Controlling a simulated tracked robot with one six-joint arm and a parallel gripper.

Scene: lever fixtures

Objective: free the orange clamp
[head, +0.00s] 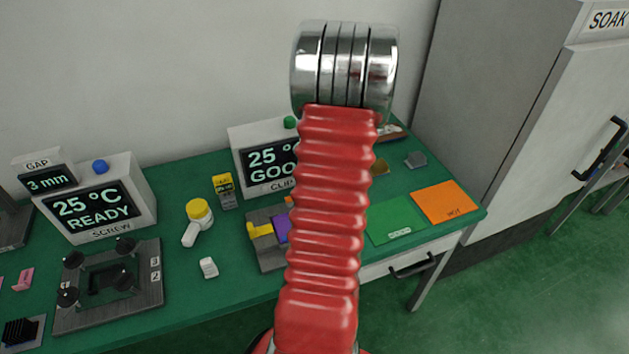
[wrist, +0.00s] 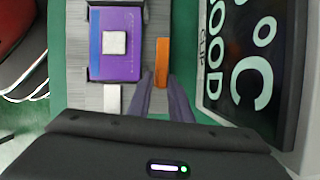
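The orange clamp (wrist: 162,62) is a narrow upright bar in the wrist view, beside the right edge of a purple board with a white square pad (wrist: 114,43). In the head view only a small bit of orange (head: 289,201) shows beside my arm. My gripper (wrist: 163,86) has its two dark fingers apart, with the clamp's near end between or just beyond the tips. Contact with the clamp cannot be made out. The head view hides my gripper behind my red arm. The purple board (head: 281,230) sits in a grey fixture (head: 270,262).
The clip display (wrist: 253,60) stands close to the right of the fingers in the wrist view.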

